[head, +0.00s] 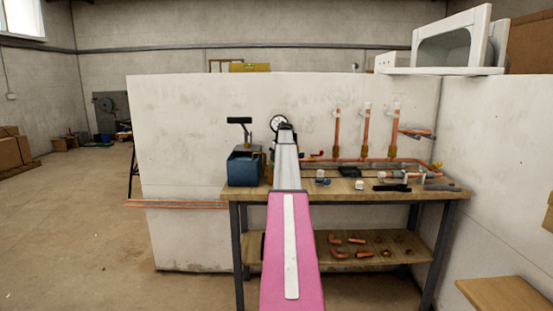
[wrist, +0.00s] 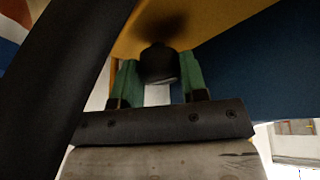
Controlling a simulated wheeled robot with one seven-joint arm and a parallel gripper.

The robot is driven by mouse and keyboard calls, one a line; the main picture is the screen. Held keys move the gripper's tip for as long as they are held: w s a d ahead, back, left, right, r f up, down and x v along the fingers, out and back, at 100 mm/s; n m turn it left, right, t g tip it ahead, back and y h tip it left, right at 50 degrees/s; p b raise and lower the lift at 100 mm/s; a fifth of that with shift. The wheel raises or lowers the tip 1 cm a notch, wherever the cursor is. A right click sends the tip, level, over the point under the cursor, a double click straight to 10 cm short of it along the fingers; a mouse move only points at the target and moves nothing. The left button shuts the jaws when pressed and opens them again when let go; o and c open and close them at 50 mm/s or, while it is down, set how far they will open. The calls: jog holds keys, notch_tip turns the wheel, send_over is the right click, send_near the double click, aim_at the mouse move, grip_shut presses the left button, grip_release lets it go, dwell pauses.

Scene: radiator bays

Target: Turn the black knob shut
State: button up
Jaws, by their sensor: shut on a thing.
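In the wrist view, the black knob (wrist: 158,66) sits between the two green fingers of my gripper (wrist: 159,72). My gripper is shut on it, one finger on each side. Behind the knob is an ochre-yellow surface (wrist: 205,22) with a dark shadow around the knob. In the head view, my outstretched arm hides my gripper and the knob. I cannot tell from these frames how far the knob is turned.
A dark blue surface (wrist: 250,70) is close on the right in the wrist view. Loose copper fittings lie on the lower shelf (head: 290,259).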

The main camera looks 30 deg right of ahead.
jog(key=m+h, duration=0.1)
jog(key=m, duration=0.2)
jog(key=m+h, duration=0.1)
jog(key=m, duration=0.2)
jog(key=shift+a+m+h, duration=0.15)
jog(key=shift+m+h, duration=0.15)
jog(key=m, duration=0.2)
jog(key=m+g+h, duration=0.1)
jog(key=m, duration=0.2)
jog(key=shift+w+h, duration=0.1)
jog(key=shift+h, duration=0.2)
jog(key=shift+g, duration=0.3)
jog(key=o, duration=0.9)
jog(key=shift+r, duration=0.1)
jog(key=v, duration=1)
jog(key=shift+a+r, duration=0.15)
jog(key=shift+r, duration=0.2)
